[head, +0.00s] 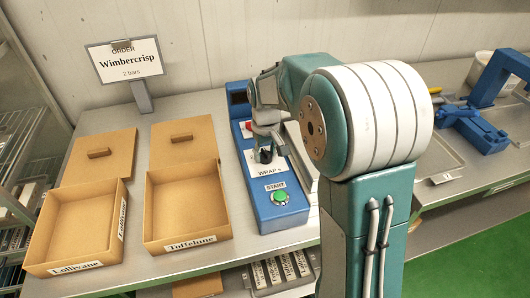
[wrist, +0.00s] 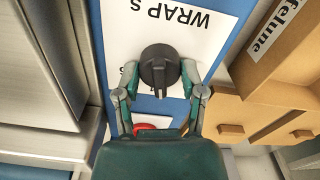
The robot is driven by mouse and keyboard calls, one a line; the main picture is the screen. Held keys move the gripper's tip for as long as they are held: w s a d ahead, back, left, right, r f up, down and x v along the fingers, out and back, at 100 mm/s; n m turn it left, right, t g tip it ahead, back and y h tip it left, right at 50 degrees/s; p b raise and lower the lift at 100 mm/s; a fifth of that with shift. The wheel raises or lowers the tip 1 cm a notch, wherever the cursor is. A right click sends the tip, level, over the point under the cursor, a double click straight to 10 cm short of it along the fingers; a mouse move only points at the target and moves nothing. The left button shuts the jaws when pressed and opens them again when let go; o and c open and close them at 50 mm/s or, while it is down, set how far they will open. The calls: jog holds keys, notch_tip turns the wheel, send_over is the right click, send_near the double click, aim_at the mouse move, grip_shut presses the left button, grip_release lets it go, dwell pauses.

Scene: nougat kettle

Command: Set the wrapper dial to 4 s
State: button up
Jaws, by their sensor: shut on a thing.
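The wrapper (head: 290,211) is a long blue machine on the bench, with a white "WRAP s" panel (head: 256,169). Its dial (head: 264,156) is a round black knob on that panel. The dial also shows in the wrist view (wrist: 158,66), with a ridge across its top. My gripper (head: 266,143) reaches down over the panel from behind the dial. In the wrist view my gripper (wrist: 159,69) has one fingertip on each side of the dial and is shut on it. The scale marks are mostly hidden, and I cannot read the dial's setting.
A green START button (head: 280,196) sits at the wrapper's near end; a red button (head: 248,125) sits behind the dial. Open cardboard boxes (head: 188,241) (head: 75,268) stand to the left, lids behind them. A sign (head: 123,60) reads "Wimbercrisp, 2 bars". A blue device (head: 483,132) stands right.

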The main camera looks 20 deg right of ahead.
aim_at(264, 151)
jog(key=shift+f+m, duration=0.15)
jog(key=shift+m, duration=1.05)
jog(key=shift+s, duration=0.1)
jog(key=o, duration=1.1)
jog(key=shift+o, duration=0.2)
notch_tip(264, 151, up, 12)
jog(key=shift+w, duration=0.2)
